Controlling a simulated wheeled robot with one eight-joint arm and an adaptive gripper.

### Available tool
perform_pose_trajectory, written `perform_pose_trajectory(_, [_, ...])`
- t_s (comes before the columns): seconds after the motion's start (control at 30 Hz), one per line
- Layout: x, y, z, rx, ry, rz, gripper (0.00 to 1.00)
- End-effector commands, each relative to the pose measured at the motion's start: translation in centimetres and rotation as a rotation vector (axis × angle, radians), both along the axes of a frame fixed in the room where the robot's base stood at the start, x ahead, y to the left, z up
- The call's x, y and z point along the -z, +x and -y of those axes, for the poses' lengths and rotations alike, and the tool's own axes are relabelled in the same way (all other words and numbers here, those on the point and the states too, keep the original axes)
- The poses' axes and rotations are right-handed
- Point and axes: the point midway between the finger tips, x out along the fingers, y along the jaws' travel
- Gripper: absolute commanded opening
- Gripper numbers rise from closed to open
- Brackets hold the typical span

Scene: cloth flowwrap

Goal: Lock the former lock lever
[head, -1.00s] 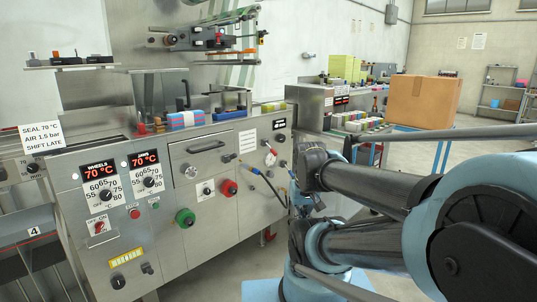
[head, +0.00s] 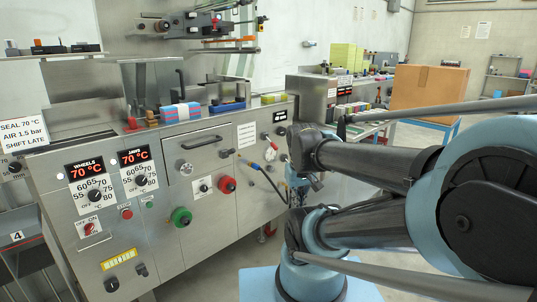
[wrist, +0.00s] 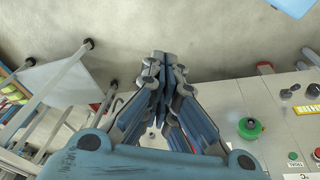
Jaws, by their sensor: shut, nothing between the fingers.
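I cannot tell for certain which part is the former lock lever. A dark former assembly (head: 205,26) with small red and yellow ends sits high on the machine in the head view. A black upright handle (head: 181,86) stands on the machine top below it. My gripper (head: 298,192) hangs in front of the right end of the steel panel, well below and right of that assembly, partly hidden by my arm. In the wrist view my gripper (wrist: 160,62) has its fingers together, with nothing between them. It points at bare floor and touches nothing.
The steel machine front (head: 225,180) carries a green knob (head: 181,217), a red knob (head: 227,185) and hoses. The green knob also shows in the wrist view (wrist: 250,128). Coloured packs (head: 183,112) lie on the machine top. A cardboard box (head: 435,92) stands at right.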

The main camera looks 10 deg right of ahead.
Motion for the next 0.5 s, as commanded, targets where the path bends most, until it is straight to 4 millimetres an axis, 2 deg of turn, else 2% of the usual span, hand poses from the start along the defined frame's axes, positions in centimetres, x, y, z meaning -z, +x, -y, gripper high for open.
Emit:
perform_pose_trajectory(0.2, [-2.2, 5.5, 1.0, -0.192, -0.134, 0.029, 0.00])
perform_pose_trajectory(0.5, [-4.2, 13.7, 1.6, -0.458, -0.331, 0.054, 0.00])
